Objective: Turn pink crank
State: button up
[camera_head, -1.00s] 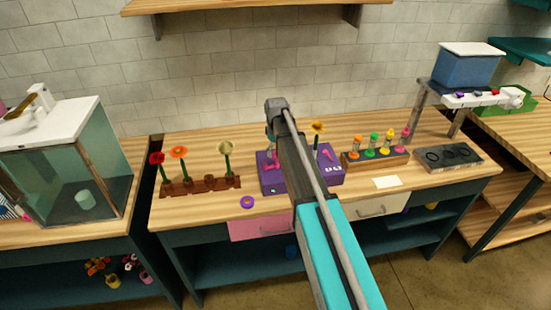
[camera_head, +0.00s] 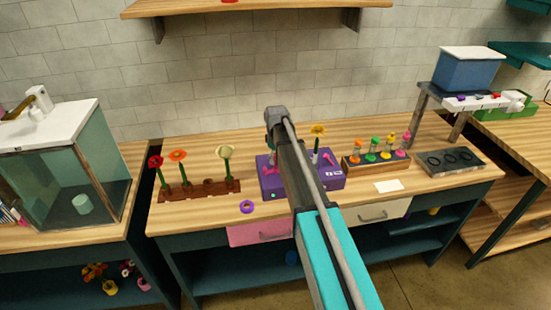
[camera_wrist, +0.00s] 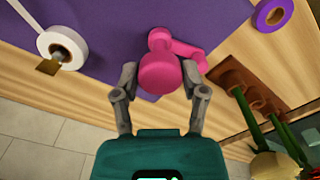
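The pink crank (camera_wrist: 165,66) sits on the purple box (camera_wrist: 110,18), with its round knob towards the camera in the wrist view. My gripper (camera_wrist: 160,72) has one finger on each side of the knob, both close against it with no clear gap. In the head view my gripper (camera_head: 272,145) is over the left part of the purple box (camera_head: 333,183), and my arm hides most of the middle of the box. A second pink part (camera_head: 328,157) shows on the right of the box, near a yellow flower.
A purple ring (camera_head: 247,207) lies on the table by the box. A brown flower rack (camera_head: 200,190) stands to the left. A rack of colourful vials (camera_head: 375,160) stands to the right. A white roll (camera_wrist: 62,47) is near the box's edge.

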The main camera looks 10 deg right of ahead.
jog(key=shift+a, duration=0.1)
jog(key=c, duration=0.5)
jog(key=shift+m, duration=0.5)
jog(key=m, duration=0.3)
jog(key=shift+m, duration=0.3)
jog(key=m, duration=0.4)
jog(key=o, duration=1.2)
jog(key=shift+c, duration=0.2)
